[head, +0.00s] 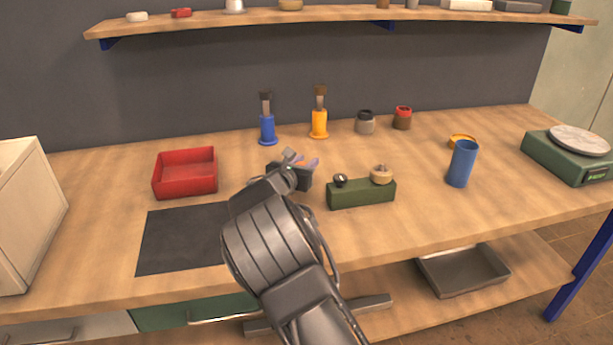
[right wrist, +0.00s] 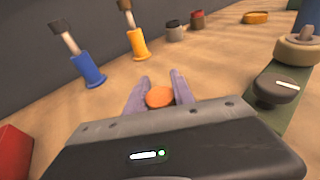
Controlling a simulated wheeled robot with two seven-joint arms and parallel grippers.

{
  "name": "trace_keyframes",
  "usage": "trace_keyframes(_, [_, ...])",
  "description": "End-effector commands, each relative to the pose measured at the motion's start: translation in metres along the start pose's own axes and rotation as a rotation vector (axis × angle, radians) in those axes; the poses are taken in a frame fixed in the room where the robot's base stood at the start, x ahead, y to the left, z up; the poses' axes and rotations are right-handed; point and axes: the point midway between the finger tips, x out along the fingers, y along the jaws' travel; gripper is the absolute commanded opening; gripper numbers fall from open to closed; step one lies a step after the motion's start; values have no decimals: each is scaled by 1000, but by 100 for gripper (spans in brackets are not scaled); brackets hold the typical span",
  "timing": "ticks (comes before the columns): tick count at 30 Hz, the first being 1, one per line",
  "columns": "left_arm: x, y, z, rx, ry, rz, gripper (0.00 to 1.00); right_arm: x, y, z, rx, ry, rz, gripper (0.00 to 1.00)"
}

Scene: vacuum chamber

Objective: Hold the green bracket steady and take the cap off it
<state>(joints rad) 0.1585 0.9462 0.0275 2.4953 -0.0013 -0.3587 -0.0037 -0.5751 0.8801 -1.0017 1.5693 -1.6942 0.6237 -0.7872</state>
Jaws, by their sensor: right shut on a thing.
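The green bracket (head: 361,195) is a long block lying on the bench, right of my right gripper. A dark round knob (head: 340,180) sits on its left end and a tan wooden-looking knob (head: 381,175) on its right end. Both knobs also show at the right of the right wrist view; I cannot tell which, if either, is the cap. My right gripper (head: 301,160) is shut on a round orange thing (right wrist: 160,97), between its purple-grey fingers. It is left of the bracket and apart from it. My left gripper is not in view.
Blue (head: 267,129) and yellow (head: 319,123) stands hold upright handled items behind the gripper. Two small jars stand right of them. A blue cup (head: 461,164) and green scale (head: 567,157) are at the right. A red tray (head: 185,174) and dark mat (head: 180,240) lie left.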

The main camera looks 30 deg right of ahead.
Motion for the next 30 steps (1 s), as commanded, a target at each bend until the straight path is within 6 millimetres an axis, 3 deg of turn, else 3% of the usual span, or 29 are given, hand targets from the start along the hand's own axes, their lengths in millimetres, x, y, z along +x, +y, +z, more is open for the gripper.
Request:
trace_keyframes(5, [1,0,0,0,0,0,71,0,0,-2,0,0,-1,0])
trace_keyframes(13, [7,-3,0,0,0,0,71,7,0,-35,-3,0,-1,0])
trace_keyframes(30, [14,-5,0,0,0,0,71,9,0,-45,1,0,-1,0])
